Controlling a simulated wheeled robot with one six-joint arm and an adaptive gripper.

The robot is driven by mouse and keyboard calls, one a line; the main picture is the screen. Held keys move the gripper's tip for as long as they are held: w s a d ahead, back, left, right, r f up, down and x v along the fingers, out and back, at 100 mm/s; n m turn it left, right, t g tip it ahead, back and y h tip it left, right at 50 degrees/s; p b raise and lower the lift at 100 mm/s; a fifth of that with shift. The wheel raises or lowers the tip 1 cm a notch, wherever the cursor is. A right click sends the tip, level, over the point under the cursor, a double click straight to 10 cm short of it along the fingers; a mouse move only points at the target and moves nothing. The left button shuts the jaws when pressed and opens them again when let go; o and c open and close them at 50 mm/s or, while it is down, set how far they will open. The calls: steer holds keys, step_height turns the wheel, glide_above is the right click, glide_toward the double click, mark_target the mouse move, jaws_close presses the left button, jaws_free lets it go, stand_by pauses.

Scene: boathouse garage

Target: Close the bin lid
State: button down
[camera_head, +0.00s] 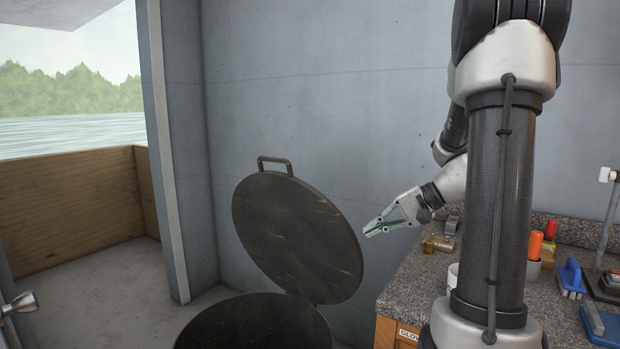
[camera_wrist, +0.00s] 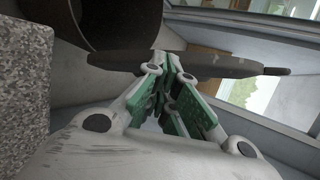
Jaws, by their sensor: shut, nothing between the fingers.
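The bin (camera_head: 255,325) is a dark round container at the bottom of the head view, with its mouth showing. Its round dark lid (camera_head: 297,235) stands raised, tilted back on a hinge at its lower right. A handle (camera_head: 275,161) sticks up from the lid's upper edge. My gripper (camera_head: 370,231) is shut and empty, just right of the lid in the head view. In the wrist view the lid (camera_wrist: 215,66) shows edge-on beyond my gripper's green-padded fingers (camera_wrist: 172,85), and the bin (camera_wrist: 112,25) is at upper left. I cannot tell whether the fingers touch the lid.
A speckled counter (camera_head: 410,290) stands at the right, with brass fittings (camera_head: 440,243), a cup with orange-handled tools (camera_head: 533,265) and blue-handled tools (camera_head: 571,277). A grey wall (camera_head: 330,100) is behind the bin. Open floor (camera_head: 100,290) lies to the left.

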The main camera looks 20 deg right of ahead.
steer(key=w+r+n+t+y, duration=0.3)
steer(key=w+r+t+y, duration=0.15)
steer(key=w+r, duration=0.65)
steer(key=shift+n+t+h, duration=0.3)
steer(key=shift+t+h, duration=0.05)
steer(key=shift+t, duration=0.1)
steer(key=shift+w+a+f, duration=0.1)
steer(key=shift+w+a, duration=0.4)
steer(key=shift+a, duration=1.35)
steer(key=shift+w+a+f, duration=0.15)
steer(key=shift+w+a, duration=0.35)
steer(key=shift+a, duration=1.4)
steer(key=shift+w+a+f, duration=0.1)
steer(key=shift+w+a, duration=0.4)
steer(key=shift+a, duration=1.35)
steer(key=shift+a, duration=0.1)
